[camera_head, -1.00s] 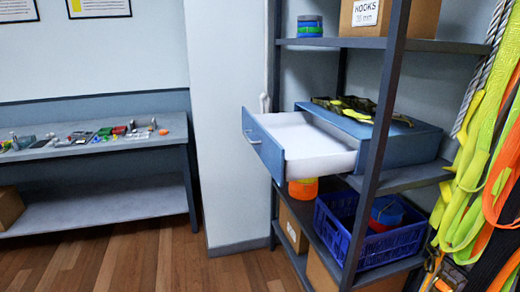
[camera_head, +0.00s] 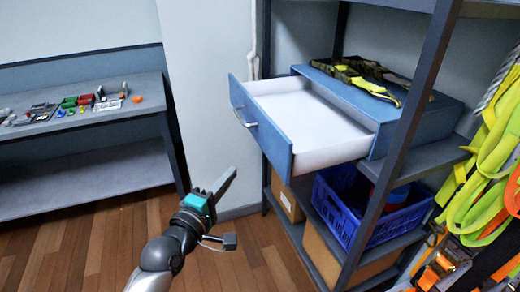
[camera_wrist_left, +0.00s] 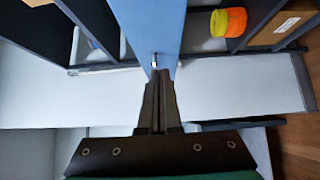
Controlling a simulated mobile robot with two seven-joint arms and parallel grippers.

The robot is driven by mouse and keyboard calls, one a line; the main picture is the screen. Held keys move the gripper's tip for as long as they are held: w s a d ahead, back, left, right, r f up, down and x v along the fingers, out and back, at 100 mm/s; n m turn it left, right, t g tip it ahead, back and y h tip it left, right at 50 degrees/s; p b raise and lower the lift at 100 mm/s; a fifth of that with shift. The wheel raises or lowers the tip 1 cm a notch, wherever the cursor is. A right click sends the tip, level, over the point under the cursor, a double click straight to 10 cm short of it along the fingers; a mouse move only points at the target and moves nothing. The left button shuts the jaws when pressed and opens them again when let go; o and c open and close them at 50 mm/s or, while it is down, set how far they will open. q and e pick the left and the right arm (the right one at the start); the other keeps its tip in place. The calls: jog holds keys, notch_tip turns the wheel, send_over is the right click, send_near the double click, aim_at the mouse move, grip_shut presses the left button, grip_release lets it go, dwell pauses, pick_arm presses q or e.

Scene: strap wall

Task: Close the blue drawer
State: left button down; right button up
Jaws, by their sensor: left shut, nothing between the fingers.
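The blue drawer (camera_head: 262,132) stands pulled out of its blue cabinet (camera_head: 420,115) on the rack shelf, with its white inside bare. Its small handle (camera_head: 244,117) is on the front panel. My left gripper (camera_head: 230,174) is shut and empty, below and left of the drawer front in the head view, apart from it. In the left wrist view the shut fingers (camera_wrist_left: 159,76) point toward a blue panel (camera_wrist_left: 150,25) with a small handle (camera_wrist_left: 154,62), likely the drawer front. The gap between fingers and handle is hard to judge. My right gripper is not in view.
Dark rack posts (camera_head: 405,130) frame the shelves. A blue crate (camera_head: 340,215) sits below the drawer, and bright straps (camera_head: 485,170) hang at the right. A bench (camera_head: 90,120) with small items stands at the left. Floor (camera_head: 110,250) is open between.

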pick_arm(q)
send_near(268, 144)
jog(key=w+a, duration=0.1)
jog(key=w, duration=0.2)
jog(key=w+d, duration=0.2)
jog(key=shift+d+b, duration=0.3)
jog(key=shift+b, duration=0.1)
jog(key=shift+w+d, duration=0.15)
jog(key=shift+d, duration=0.4)
